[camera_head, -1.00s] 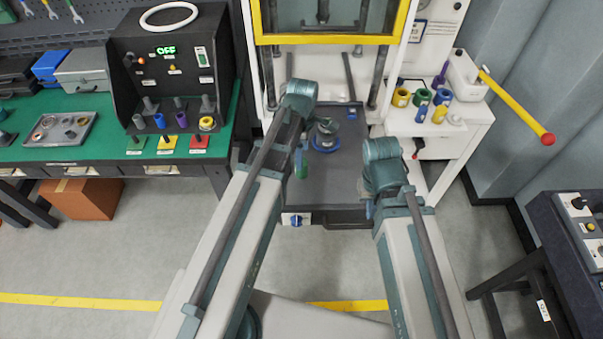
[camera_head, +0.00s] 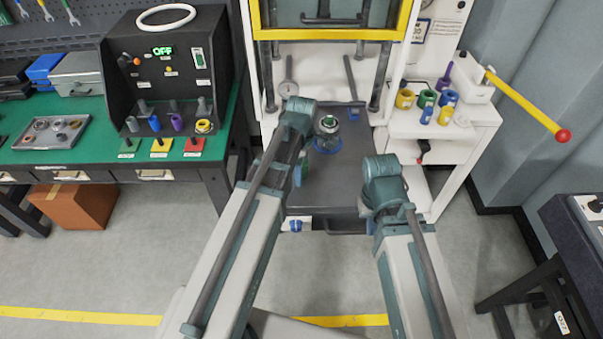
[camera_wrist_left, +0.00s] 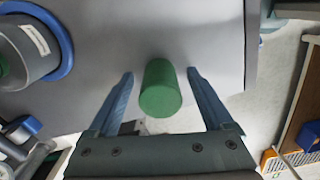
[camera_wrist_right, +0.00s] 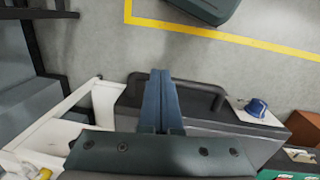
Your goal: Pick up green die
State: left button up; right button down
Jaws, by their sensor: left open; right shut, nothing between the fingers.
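The green die (camera_wrist_left: 160,88) is a plain green cylinder in the left wrist view. It stands between the two blue fingers of my left gripper (camera_wrist_left: 161,76), with a gap showing on each side. The left gripper is open.
A round grey fixture with a blue ring (camera_head: 327,146) stands on the grey platform (camera_head: 335,185), near the die. A white side shelf (camera_head: 440,150) at the right holds several coloured cups. A green bench (camera_head: 75,150) with a black control box (camera_head: 170,75) is at the left.

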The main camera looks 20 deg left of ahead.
pick_arm(q)
jog(key=shift+c, duration=0.4)
grip_shut()
jog(key=shift+r, duration=0.1)
